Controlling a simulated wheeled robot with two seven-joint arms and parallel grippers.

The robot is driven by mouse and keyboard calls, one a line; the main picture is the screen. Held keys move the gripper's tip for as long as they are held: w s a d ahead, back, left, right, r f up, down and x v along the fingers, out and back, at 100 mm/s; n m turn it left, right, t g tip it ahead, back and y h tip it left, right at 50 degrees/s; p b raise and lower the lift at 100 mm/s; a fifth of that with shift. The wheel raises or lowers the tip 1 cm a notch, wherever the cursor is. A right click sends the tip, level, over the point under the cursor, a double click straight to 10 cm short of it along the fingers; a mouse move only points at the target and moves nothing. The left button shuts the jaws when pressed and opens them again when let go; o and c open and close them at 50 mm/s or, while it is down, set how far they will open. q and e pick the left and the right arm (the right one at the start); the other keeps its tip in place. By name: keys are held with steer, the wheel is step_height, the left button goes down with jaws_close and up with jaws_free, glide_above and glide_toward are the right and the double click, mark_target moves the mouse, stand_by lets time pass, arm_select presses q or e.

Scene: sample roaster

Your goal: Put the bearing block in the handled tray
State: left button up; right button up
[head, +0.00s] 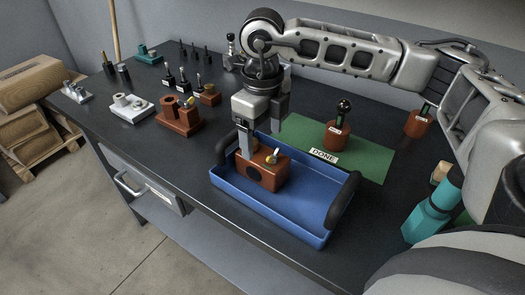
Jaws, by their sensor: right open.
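The bearing block (262,174), a reddish-brown block with a round dark bore in its front face and a small yellow-and-white fitting on top, sits inside the handled tray (290,208). The tray is blue with black handles at its two ends and stands near the table's front edge. My right gripper (262,130) is open and points down just above and behind the block. One finger comes down at the block's back left, and I cannot tell whether it touches. The other finger is behind and clear of it. My left gripper is not in view.
A green mat (371,159) labelled DONE lies behind the tray, with a brown part (337,136) on it. A teal bottle (432,212) stands at the right.

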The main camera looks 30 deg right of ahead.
mark_target(263, 156)
step_height(263, 156, up, 6)
steer(key=shift+f, duration=0.25)
stand_by(0.5)
